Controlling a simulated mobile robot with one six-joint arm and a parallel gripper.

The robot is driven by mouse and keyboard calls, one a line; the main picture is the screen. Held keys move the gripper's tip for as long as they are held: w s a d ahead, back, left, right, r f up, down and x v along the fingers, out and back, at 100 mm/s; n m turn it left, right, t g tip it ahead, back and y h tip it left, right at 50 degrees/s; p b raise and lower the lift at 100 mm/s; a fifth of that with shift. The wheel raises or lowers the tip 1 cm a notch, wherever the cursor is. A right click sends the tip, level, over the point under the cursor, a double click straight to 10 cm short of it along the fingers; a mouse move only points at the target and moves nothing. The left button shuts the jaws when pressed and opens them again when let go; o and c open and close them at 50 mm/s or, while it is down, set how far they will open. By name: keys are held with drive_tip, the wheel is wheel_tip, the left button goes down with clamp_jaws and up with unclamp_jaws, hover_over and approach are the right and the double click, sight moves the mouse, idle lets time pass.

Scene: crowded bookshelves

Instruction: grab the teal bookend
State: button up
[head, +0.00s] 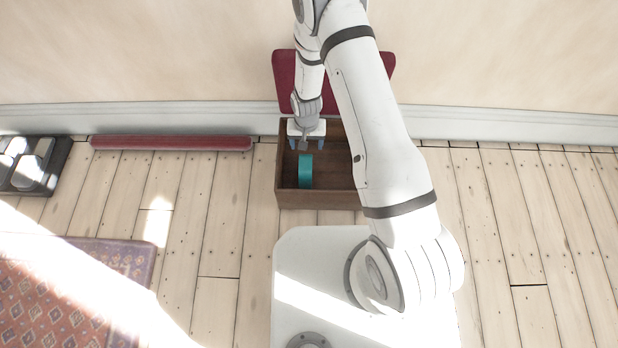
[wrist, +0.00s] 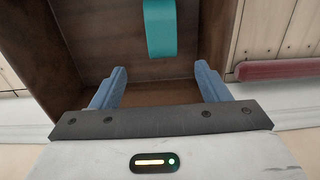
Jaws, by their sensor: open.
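The teal bookend (head: 305,170) stands in a dark brown wooden box on the floor, seen from above in the head view. It also shows at the top middle of the wrist view (wrist: 160,27), cut off by the frame edge. My gripper (head: 306,146) is over the box, at the wall side of the bookend. Its blue fingers (wrist: 160,80) are spread apart with nothing between them. In the wrist view the bookend lies beyond the fingertips, roughly centred between them. I cannot tell the height gap between fingertips and bookend.
The wooden box (head: 284,196) has raised walls close around the bookend. A dark red panel (head: 285,75) stands behind it against the wall. A long red bar (head: 170,143) lies left along the baseboard. A dark tray (head: 62,150) sits farther left. Floor to the right is clear.

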sight(305, 163)
drive_tip(key=f, duration=0.3)
drive_tip(key=s+f+b, duration=0.1)
drive_tip(key=f, duration=0.2)
drive_tip(key=f+b, duration=0.1)
drive_tip(key=f, duration=0.2)
drive_tip(key=shift+s+a, duration=0.2)
drive_tip(key=shift+a, duration=0.1)
wheel_tip(305, 163, down, 6)
drive_tip(key=b, duration=0.2)
drive_tip(key=shift+r+b, duration=0.25)
drive_tip(key=shift+b, duration=0.05)
drive_tip(key=shift+c, duration=0.4)
clamp_jaws()
drive_tip(key=shift+r, duration=0.1)
